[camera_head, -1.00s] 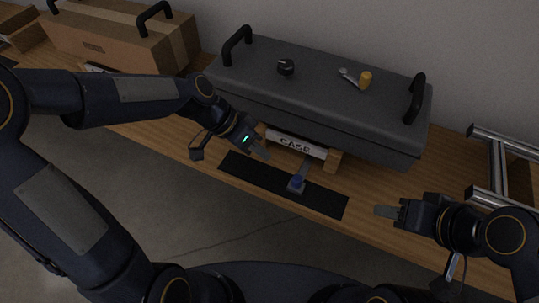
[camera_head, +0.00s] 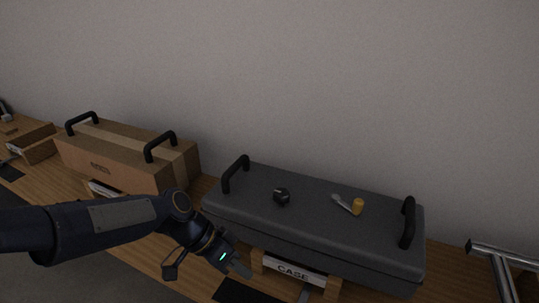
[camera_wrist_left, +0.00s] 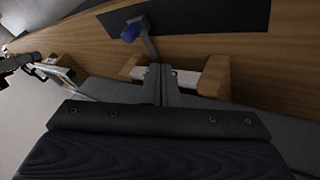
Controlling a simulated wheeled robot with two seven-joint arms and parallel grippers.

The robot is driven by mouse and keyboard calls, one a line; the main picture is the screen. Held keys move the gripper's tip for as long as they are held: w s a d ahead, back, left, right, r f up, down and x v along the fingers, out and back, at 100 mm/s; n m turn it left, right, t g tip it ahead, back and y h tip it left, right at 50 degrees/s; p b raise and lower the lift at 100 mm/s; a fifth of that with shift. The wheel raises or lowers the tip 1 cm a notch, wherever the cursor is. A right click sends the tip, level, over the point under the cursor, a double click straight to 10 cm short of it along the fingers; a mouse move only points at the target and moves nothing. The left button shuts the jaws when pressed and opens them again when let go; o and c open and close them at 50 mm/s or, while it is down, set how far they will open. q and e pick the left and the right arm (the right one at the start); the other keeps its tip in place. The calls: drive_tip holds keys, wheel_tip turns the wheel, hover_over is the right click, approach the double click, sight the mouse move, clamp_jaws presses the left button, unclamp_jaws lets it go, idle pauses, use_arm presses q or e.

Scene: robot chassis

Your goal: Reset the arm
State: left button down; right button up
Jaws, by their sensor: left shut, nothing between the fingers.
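My left gripper (camera_head: 240,268) is shut and empty, low in the head view, in front of the left end of the dark grey case (camera_head: 330,202). Its fingers also show in the left wrist view (camera_wrist_left: 161,84), pointing toward the wooden blocks and the black mat. My left arm comes in from the left edge, bent at the wrist. My right arm and gripper are outside the head view.
The case has black handles; a black knob (camera_head: 281,197), a small metal tool (camera_head: 342,203) and an orange cylinder (camera_head: 357,207) lie on its lid. A CASE label (camera_head: 293,271) sits below. A cardboard box (camera_head: 112,158) stands left, a metal frame (camera_head: 497,262) right. A blue-ended part (camera_wrist_left: 131,32) is near the black mat (camera_wrist_left: 190,18).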

use_arm(q)
drive_tip(key=s+a+r+n+t+y, duration=0.2)
drive_tip(key=s+a+n+t, duration=0.1)
drive_tip(key=s+a+n, duration=0.4)
drive_tip(key=s+a+r+n+t+y, duration=0.1)
drive_tip(key=s+a+n+t, duration=0.2)
drive_tip(key=s, duration=0.6)
wheel_tip(320, 180, up, 22)
drive_tip(key=a+p, duration=0.1)
drive_tip(key=p, duration=2.1)
drive_tip(key=shift+g+y, duration=0.3)
drive_tip(key=shift+w, duration=0.1)
